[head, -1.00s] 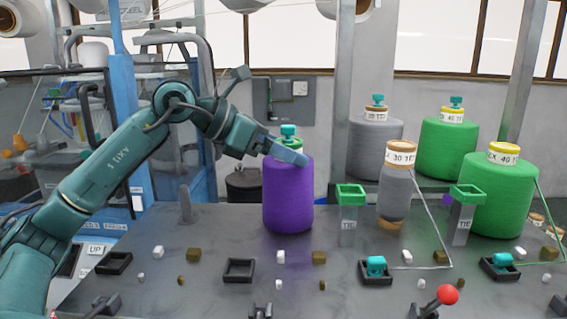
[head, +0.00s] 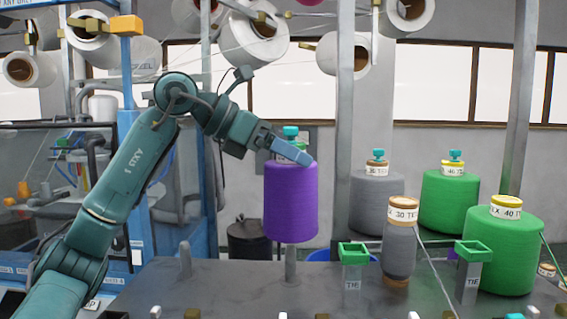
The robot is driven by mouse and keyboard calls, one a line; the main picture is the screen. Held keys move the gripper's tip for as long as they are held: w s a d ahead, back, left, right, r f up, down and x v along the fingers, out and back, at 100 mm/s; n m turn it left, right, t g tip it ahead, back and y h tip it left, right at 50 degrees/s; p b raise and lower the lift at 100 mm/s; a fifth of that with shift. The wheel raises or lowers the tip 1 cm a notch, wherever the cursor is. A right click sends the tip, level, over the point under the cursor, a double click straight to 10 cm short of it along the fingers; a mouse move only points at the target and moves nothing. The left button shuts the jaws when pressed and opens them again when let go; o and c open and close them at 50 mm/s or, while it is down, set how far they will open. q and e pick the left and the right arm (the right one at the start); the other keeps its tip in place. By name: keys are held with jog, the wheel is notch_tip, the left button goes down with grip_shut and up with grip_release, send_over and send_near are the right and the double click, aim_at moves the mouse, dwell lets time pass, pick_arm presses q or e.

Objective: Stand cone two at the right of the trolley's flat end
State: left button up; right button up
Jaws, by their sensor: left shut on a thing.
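My left gripper (head: 292,150) is shut at the top of a purple cone (head: 290,205), by its teal cap (head: 291,132). The cone hangs upright over a grey peg (head: 291,265) on the dark worktop (head: 220,285). The peg's shaft shows below the cone's base; whether its tip is still inside the cone I cannot tell. No number shows on the purple cone, and I cannot tell which part is the trolley's flat end. My right gripper is not in view.
A slim grey cone (head: 400,250) and a large green cone (head: 502,245) stand at the right, near green-topped posts (head: 353,255). Behind are another grey cone (head: 376,205) and green cone (head: 447,205). An upright pole (head: 345,120) rises right of the purple cone.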

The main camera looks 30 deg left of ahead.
pick_arm(q)
jog(key=shift+r, duration=0.2)
jog(key=shift+r, duration=6.95)
jog(key=shift+f, duration=0.1)
